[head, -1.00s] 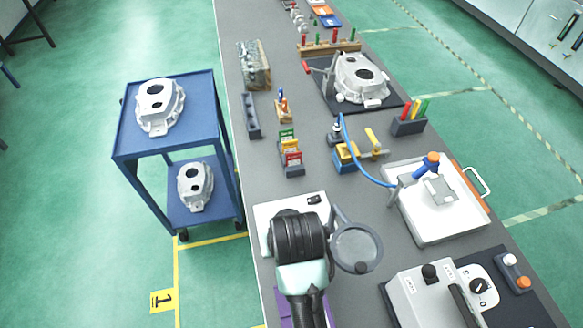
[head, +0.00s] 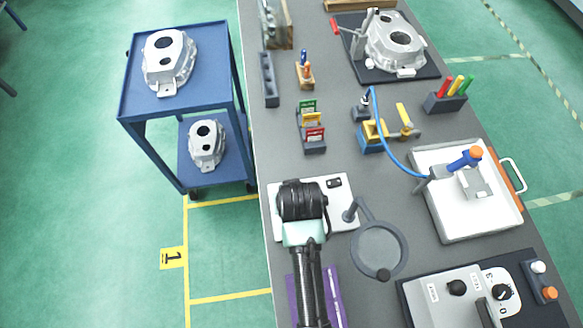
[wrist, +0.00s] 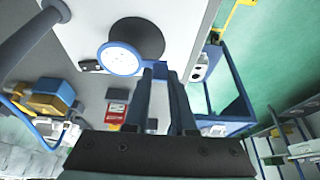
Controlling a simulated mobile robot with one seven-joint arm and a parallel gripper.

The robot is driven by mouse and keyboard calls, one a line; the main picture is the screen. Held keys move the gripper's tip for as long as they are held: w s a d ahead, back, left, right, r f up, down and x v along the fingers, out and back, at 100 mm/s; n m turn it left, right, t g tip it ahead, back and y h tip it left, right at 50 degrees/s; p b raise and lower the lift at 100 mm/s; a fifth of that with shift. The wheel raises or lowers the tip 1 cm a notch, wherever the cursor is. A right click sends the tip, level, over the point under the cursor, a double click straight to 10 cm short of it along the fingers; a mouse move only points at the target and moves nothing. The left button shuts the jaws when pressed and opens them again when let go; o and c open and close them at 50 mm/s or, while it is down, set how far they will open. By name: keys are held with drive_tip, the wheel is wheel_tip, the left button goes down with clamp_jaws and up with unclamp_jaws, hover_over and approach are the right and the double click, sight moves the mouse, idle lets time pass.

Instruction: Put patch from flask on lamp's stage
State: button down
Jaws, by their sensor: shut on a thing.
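In the wrist view a round white disc with a blue rim (wrist: 121,58), which I take as the patch, is at the tips of my gripper (wrist: 161,72). The gripper is shut on its edge. Behind it is the lamp's white stage (wrist: 183,15) with a dark round spot (wrist: 140,36). I cannot tell the gap between disc and stage. In the head view my wrist hides the fingers, the disc and part of the stage (head: 339,201). The lamp's magnifier ring (head: 380,250) stands right of my wrist. I cannot tell which thing is the flask.
A rack of coloured cards (head: 312,142) and a blue-yellow fixture (head: 372,138) stand behind the stage. A white tray (head: 447,228) and a control box (head: 447,299) are to the right. A blue cart (head: 208,95) with castings stands left of the bench.

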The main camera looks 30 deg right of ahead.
drive_tip(key=shift+f, duration=1.65)
drive_tip(key=shift+f, duration=0.15)
drive_tip(key=shift+f, duration=0.1)
drive_tip(key=c, duration=0.8)
unclamp_jaws()
drive_tip(key=shift+o, duration=0.2)
